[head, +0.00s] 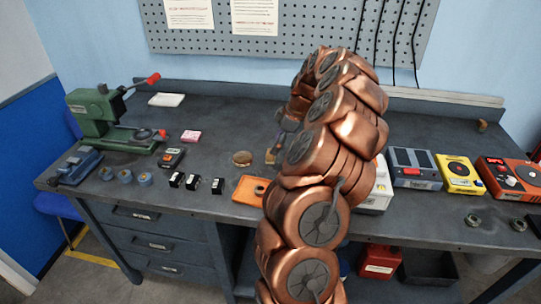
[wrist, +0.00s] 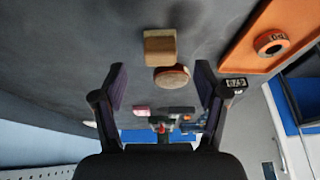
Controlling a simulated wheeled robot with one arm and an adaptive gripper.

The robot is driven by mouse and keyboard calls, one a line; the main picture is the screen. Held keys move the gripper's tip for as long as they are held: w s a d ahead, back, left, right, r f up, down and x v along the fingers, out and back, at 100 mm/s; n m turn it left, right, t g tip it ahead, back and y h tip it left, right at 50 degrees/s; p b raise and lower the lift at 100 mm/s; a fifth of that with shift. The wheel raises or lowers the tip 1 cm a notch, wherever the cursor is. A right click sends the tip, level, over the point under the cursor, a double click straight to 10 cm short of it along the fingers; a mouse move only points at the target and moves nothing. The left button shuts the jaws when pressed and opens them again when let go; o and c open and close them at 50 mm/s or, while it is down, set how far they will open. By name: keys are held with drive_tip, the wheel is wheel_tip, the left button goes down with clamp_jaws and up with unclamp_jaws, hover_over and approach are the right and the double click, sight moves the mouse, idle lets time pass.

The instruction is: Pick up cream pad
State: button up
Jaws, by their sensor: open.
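A cream-tan block (wrist: 159,47) lies on the dark bench in the wrist view, beside a round tan disc (wrist: 172,77). In the head view, the block (head: 271,156) is partly hidden by my arm, and the disc (head: 242,158) lies to its left. A flat off-white pad (head: 166,99) lies farther back on the left. I cannot tell for certain which is the cream pad. My gripper (wrist: 161,67) is open and empty, with the block and disc in line between its fingers in the wrist view. My arm hides most of the gripper in the head view.
An orange tray (head: 247,190) lies at the bench's front edge. Small black blocks (head: 197,182) and a green press (head: 105,115) stand left. Several instruments, including a yellow one (head: 459,173), line the right. The bench back centre-left is clear.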

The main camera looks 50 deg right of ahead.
drive_tip(key=shift+p+x, duration=1.3)
drive_tip(key=shift+x, duration=1.35)
drive_tip(key=shift+w+a+r, duration=0.1)
drive_tip(key=c, duration=1.1)
drive_tip(key=shift+c, duration=0.2)
drive_tip(key=shift+r, duration=0.1)
wheel_tip(320, 180, up, 9)
drive_tip(key=b, duration=0.3)
drive_tip(key=shift+r, duration=0.4)
drive_tip(key=o, duration=0.5)
drive_tip(key=c, duration=0.5)
